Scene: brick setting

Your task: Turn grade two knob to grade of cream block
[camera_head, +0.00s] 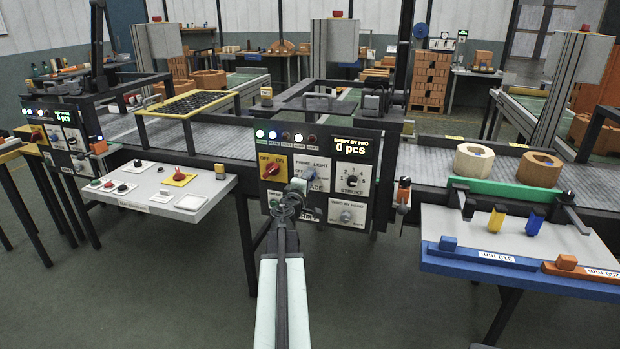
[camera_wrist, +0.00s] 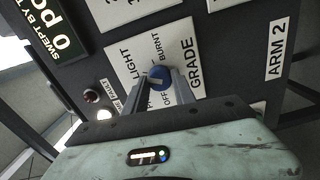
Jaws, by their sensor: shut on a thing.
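The grade knob is a round blue knob (camera_wrist: 158,76) with a pale mark on its left side in the wrist view. It sits on a white plate (camera_wrist: 190,65) lettered LIGHT, BURNT, OFF and GRADE; another word is partly hidden by a finger. Which word the mark points to is unclear. My gripper (camera_wrist: 158,82) has its two fingers on either side of the knob, shut on it. In the head view my gripper (camera_head: 297,188) covers this knob at the central panel. The cream block (camera_head: 473,160), an octagonal ring, stands on the conveyor at right.
On the same panel are a red OFF/ON switch (camera_head: 271,169), a STROKE dial (camera_head: 352,179) and a lower knob (camera_head: 346,215). A browner block (camera_head: 539,168) stands right of the cream one, behind a green bar (camera_head: 510,192). A button shelf (camera_head: 155,188) juts out at left.

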